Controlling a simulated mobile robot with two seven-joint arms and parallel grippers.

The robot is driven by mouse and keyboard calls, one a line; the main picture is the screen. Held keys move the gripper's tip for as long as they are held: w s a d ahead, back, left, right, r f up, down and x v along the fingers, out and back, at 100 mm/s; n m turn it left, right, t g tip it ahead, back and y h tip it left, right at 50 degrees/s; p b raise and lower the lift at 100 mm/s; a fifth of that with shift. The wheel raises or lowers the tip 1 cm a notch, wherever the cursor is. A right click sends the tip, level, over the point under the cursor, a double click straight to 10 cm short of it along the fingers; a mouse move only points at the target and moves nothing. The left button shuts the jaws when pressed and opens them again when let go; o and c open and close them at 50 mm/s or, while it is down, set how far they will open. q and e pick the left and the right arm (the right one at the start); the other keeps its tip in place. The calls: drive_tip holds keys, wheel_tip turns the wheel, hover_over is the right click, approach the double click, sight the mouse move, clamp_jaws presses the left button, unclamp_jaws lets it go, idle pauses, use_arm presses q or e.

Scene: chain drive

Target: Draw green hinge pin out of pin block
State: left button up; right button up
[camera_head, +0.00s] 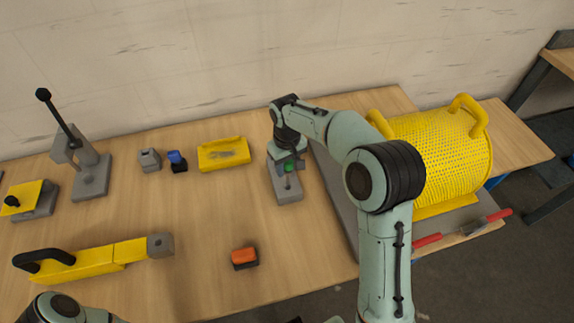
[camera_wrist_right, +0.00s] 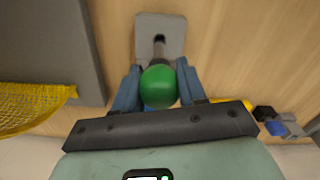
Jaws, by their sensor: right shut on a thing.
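A short grey shaft runs from the head toward a dark hole in the grey pin block (camera_wrist_right: 176,28). I cannot tell how much of the shaft is inside the hole. The pin block (camera_head: 287,195) stands on the table in the head view, partly covered by the gripper. My left gripper is not in view.
A yellow perforated guard (camera_head: 440,155) with handles stands right of my right arm. A yellow tray (camera_head: 223,154), a blue-topped block (camera_head: 177,161) and a lever press (camera_head: 91,177) stand to the left. An orange-topped block (camera_head: 244,257) sits in front. The table between is clear.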

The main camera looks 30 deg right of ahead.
drive_tip(key=shift+r+p, duration=1.05)
drive_tip(key=shift+r, duration=1)
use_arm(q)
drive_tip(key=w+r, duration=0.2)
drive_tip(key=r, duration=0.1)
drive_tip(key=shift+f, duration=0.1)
